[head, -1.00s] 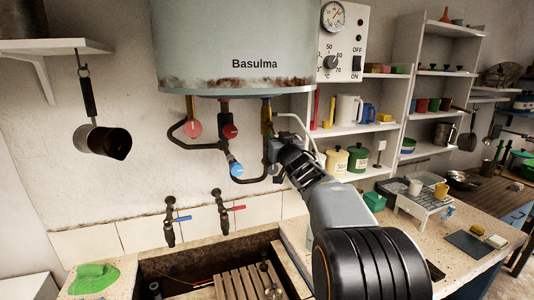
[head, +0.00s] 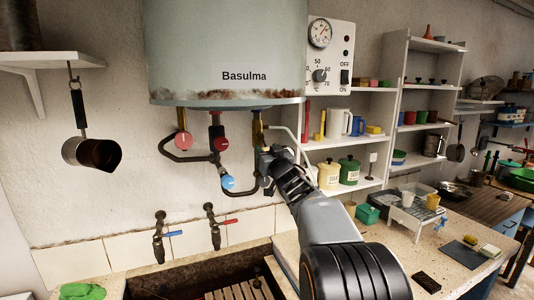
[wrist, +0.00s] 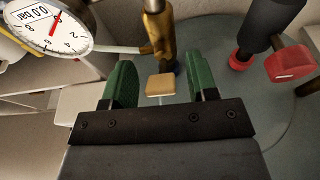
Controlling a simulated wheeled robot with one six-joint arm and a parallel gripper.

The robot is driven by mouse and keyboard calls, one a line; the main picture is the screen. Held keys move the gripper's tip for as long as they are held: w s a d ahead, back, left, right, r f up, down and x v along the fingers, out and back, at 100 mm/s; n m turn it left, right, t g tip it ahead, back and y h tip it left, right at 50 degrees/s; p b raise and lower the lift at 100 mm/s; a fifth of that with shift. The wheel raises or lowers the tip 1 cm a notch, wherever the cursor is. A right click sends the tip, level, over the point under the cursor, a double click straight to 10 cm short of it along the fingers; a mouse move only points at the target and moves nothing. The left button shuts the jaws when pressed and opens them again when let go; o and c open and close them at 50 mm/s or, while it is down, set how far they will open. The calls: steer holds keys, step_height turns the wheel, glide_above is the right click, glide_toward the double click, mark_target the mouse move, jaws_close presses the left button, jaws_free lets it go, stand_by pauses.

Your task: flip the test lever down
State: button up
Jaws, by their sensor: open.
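A small tan lever tab (wrist: 160,84) shows in the wrist view on a thin stem below a brass valve (wrist: 157,38). I take it for the test lever. My gripper (wrist: 162,70) is open, with one green-padded finger on each side of the tab. Gaps show between the tab and both pads. In the head view, my gripper (head: 265,158) is just below the brass fitting (head: 257,128) under the boiler (head: 225,45). The wrist hides the lever there.
A red knob (wrist: 290,63) is to the right and a pressure gauge (wrist: 48,28) to the left in the wrist view. A shelf (head: 345,143) stands to the right.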

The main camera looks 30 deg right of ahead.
steer(key=shift+s+f, duration=0.2)
steer(key=shift+s, duration=0.25)
steer(key=b+v, duration=0.3)
steer(key=v, duration=0.9)
steer(key=shift+s, duration=0.35)
steer(key=shift+a, duration=0.1)
